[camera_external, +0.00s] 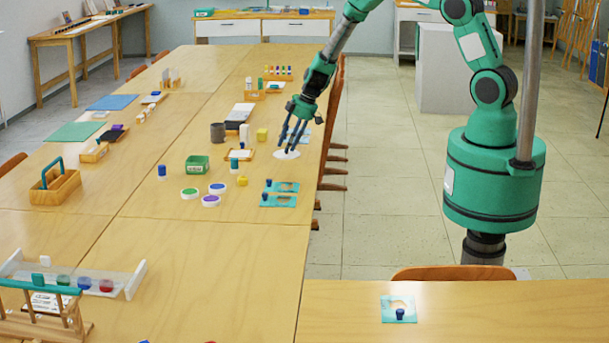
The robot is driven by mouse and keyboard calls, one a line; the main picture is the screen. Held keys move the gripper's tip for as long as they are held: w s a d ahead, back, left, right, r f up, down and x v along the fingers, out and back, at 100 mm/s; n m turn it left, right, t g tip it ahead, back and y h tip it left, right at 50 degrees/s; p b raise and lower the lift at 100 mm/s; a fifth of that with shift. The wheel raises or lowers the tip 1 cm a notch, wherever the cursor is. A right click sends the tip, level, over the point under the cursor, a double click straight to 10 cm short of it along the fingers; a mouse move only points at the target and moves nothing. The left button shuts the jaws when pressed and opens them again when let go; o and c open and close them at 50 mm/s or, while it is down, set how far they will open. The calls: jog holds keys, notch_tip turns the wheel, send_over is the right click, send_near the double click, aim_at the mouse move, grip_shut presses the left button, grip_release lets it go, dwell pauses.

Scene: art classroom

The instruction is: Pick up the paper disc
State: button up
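A flat white disc (286,155), which looks like the paper disc, lies on the long wooden table near its right edge. My gripper (286,147) points down right over it, with its dark fingers spread apart. The fingertips are at or just above the disc, and I cannot tell whether they touch it. The fingers hide part of the disc. Nothing shows held between them.
Teal cards (278,201) lie nearer the camera. Chairs line the table's right edge. Bare tabletop (215,260) lies in front.

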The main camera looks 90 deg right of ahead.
jog(key=shift+c, duration=0.2)
jog(key=c, duration=0.7)
jog(key=shift+r, duration=0.2)
jog(key=shift+c, duration=0.3)
jog(key=shift+r, duration=0.2)
notch_tip(320, 180, up, 3)
jog(key=shift+p, duration=0.4)
jog(key=s+a, duration=0.3)
jog(key=s, duration=0.4)
jog(key=s+a+r+b, duration=0.1)
jog(key=s+a, duration=0.3)
jog(key=s, duration=0.3)
jog(key=shift+s, duration=0.15)
jog(key=shift+a+r, duration=0.1)
